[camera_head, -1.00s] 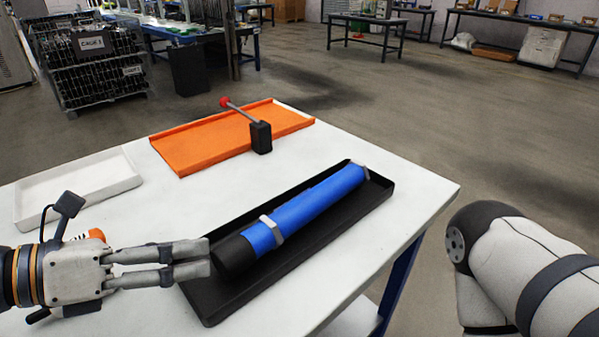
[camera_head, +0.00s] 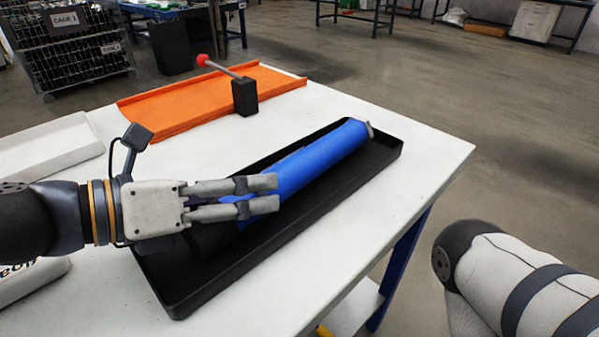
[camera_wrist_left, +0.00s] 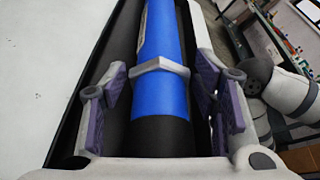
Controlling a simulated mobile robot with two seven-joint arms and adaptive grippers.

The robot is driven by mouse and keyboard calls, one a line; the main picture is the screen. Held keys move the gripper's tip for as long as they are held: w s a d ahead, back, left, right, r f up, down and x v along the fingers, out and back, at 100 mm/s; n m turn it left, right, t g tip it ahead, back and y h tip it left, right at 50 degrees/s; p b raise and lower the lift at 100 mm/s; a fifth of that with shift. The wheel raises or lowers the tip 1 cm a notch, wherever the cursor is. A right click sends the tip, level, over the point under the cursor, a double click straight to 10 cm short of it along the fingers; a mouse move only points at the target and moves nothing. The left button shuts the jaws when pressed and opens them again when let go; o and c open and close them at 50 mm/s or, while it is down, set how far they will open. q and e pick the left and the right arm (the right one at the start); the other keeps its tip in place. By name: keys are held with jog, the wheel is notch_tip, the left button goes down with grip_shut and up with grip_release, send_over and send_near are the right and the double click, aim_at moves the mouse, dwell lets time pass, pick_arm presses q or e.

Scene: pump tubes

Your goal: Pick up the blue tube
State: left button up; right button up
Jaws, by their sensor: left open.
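The blue tube (camera_head: 318,160) lies lengthwise in a black tray (camera_head: 290,238) on the white table. Its near end is black and mostly hidden behind my left gripper in the head view. My left gripper (camera_head: 276,194) is over the near part of the tube. In the left wrist view, the tube (camera_wrist_left: 158,95) runs between the open fingers of the left gripper (camera_wrist_left: 160,105), with one finger on each side and a grey clip across the tube. Whether the fingers touch it I cannot tell. My right gripper is out of view.
An orange tray (camera_head: 185,108) lies at the back of the table, with a black block (camera_head: 245,97) bearing a red-knobbed lever at its edge. A white tray (camera_head: 50,148) is at the left. The table's right strip is clear.

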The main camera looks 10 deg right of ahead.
pick_arm(q)
jog(key=c, duration=1.2)
